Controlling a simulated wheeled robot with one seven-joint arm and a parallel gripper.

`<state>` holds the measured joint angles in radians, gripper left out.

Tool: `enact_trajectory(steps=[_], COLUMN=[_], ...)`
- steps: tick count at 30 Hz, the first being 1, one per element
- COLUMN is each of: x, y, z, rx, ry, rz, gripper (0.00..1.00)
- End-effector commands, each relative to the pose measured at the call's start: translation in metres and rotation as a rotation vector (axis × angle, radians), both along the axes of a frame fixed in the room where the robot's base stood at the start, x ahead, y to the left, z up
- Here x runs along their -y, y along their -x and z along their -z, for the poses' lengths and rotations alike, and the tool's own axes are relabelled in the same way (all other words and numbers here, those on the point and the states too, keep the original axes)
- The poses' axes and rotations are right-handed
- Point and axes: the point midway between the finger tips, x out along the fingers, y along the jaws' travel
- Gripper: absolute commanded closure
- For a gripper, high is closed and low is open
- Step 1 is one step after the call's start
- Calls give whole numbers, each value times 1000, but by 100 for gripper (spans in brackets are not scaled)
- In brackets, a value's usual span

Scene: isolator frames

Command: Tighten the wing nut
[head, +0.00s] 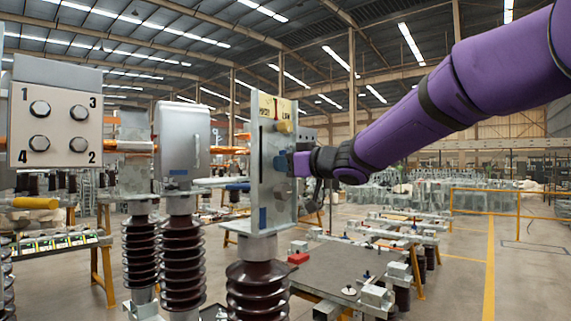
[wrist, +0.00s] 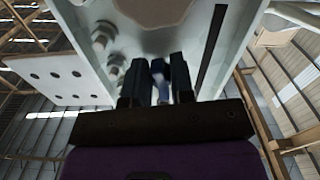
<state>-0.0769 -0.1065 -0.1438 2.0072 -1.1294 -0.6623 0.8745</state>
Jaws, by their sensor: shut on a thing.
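The blue wing nut (head: 281,163) is on the right face of an upright grey metal bracket (head: 262,190) in the head view. The bracket stands on a brown ribbed insulator. My gripper (head: 290,164), at the end of the purple arm, reaches it from the right. In the wrist view my gripper (wrist: 158,84) has its two dark fingers close together, with the blue wing nut (wrist: 159,72) between them. The fingers hide much of the nut, and its thread cannot be seen.
A yellow label plate (head: 276,112) tops the bracket. A grey housing (head: 182,140) and a numbered bolt panel (head: 57,125) stand to the left. A low grey bench (head: 350,260) with small parts lies below right. The floor at far right is open. Bolts (wrist: 104,38) sit near the fingers.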

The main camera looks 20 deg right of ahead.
Motion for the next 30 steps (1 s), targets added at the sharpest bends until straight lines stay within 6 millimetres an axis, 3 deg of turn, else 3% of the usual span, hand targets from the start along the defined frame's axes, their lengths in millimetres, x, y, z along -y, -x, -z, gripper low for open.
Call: enact_trajectory(steps=[3, 4, 6, 17, 30], x=[0, 0, 0, 2, 39], y=[0, 0, 0, 4, 67], z=[2, 2, 2, 0, 0], rx=[-3, -3, -3, 0, 1], ry=[2, 2, 2, 1, 1], rz=[1, 1, 1, 1, 2], gripper=[100, 73, 58, 58, 58])
